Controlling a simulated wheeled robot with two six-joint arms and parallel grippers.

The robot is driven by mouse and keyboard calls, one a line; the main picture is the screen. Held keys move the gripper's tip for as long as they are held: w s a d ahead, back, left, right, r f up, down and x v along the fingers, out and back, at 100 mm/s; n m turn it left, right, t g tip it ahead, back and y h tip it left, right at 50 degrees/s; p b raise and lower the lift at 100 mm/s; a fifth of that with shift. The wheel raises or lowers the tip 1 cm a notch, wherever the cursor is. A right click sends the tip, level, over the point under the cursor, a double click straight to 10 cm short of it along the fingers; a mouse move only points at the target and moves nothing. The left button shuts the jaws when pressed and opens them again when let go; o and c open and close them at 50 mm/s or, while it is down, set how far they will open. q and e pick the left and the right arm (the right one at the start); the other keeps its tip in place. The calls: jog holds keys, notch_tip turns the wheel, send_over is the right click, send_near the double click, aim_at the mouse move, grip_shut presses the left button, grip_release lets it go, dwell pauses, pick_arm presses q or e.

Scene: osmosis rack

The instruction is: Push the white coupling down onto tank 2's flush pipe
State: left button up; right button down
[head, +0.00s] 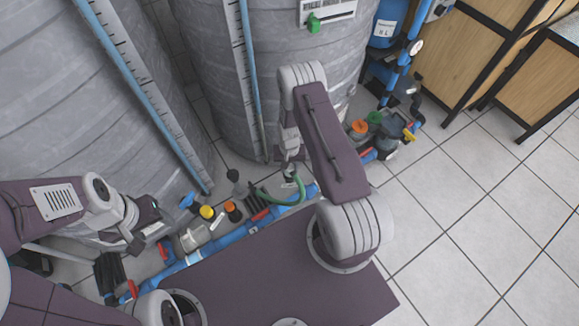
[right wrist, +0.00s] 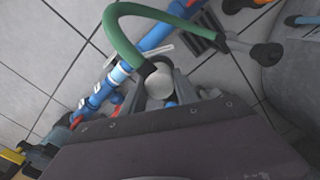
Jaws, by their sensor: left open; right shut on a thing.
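My right gripper (head: 290,170) is shut on the white coupling (right wrist: 160,83), whose rounded white side shows between the fingers in the right wrist view. A green hose (right wrist: 122,30) runs out of the coupling and loops away; it also shows in the head view (head: 270,203). A small blue piece (right wrist: 171,104) shows beside the coupling, between the fingers. I cannot tell whether it is the flush pipe or whether the coupling touches it. My left gripper (head: 143,238) is open and empty, low at the left, near the front of the left tank.
Two large grey tanks (head: 290,95) stand behind, with blue level scales. A blue pipe line (head: 232,237) with valves, including a yellow knob (head: 207,212) and an orange one (head: 231,207), runs along the floor. A black grate (head: 258,206) lies beside it. Tiled floor (head: 470,220) at right is clear.

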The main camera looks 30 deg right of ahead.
aim_at(290, 166)
jog(key=shift+f, duration=0.4)
jog(key=c, duration=0.9)
grip_release()
jog(key=shift+o, duration=0.2)
notch_tip(290, 166, up, 9)
jog(key=p, duration=0.4)
jog(key=shift+r, duration=0.1)
